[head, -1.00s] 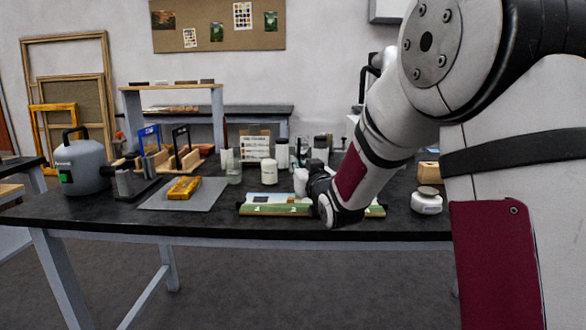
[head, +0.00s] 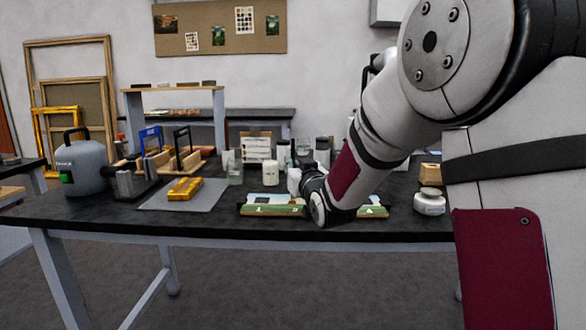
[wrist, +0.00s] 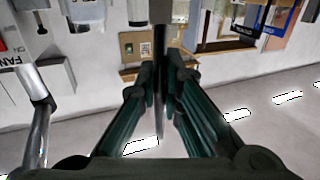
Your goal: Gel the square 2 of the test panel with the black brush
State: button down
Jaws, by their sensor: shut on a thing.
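The test panel (head: 258,209) lies near the front edge of the dark bench, a low strip with pale numbers on its green front side. My forearm and wrist cover its middle, so square 2 cannot be made out clearly. In the wrist view, my gripper (wrist: 160,84) is shut on a thin, upright, dark-grey shaft (wrist: 160,118), apparently the black brush. Its bristles cannot be made out. In the head view the fingertips are hidden behind my wrist, close above or behind the panel; contact cannot be told.
A white jar (head: 429,202) stands right of the panel. A white bottle (head: 270,173) and a glass (head: 235,172) stand behind it. A yellow-gold piece (head: 185,189) lies on a grey mat (head: 211,198) at left. A grey canister (head: 84,166) stands further left.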

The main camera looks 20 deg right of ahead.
jog(key=shift+s+d, duration=0.2)
jog(key=shift+d, duration=0.35)
jog(key=shift+s+d, duration=0.15)
jog(key=shift+d, duration=0.35)
jog(key=shift+w+a+b, duration=0.2)
jog(key=shift+a+b, duration=0.2)
jog(key=shift+a, duration=0.25)
jog(key=shift+w+a+b, duration=0.2)
jog(key=shift+a+b, duration=0.2)
jog(key=shift+a, duration=0.2)
jog(key=shift+s+d, duration=0.2)
jog(key=shift+d, duration=0.45)
jog(key=shift+s+d, duration=0.2)
jog(key=shift+d, duration=0.4)
jog(key=shift+w+a+b, duration=0.2)
jog(key=shift+a+b, duration=0.25)
jog(key=shift+a, duration=0.2)
jog(key=shift+w+a+b, duration=0.2)
jog(key=shift+a+b, duration=0.2)
jog(key=shift+a, duration=0.2)
jog(key=shift+s+d, duration=0.2)
jog(key=shift+d, duration=0.45)
jog(key=shift+s+d, duration=0.2)
jog(key=shift+d, duration=0.4)
jog(key=shift+w+a+b, duration=0.2)
jog(key=shift+a+b, duration=0.25)
jog(key=shift+a, duration=0.2)
jog(key=shift+w+a+b, duration=0.2)
jog(key=shift+a+b, duration=0.2)
jog(key=shift+a, duration=0.2)
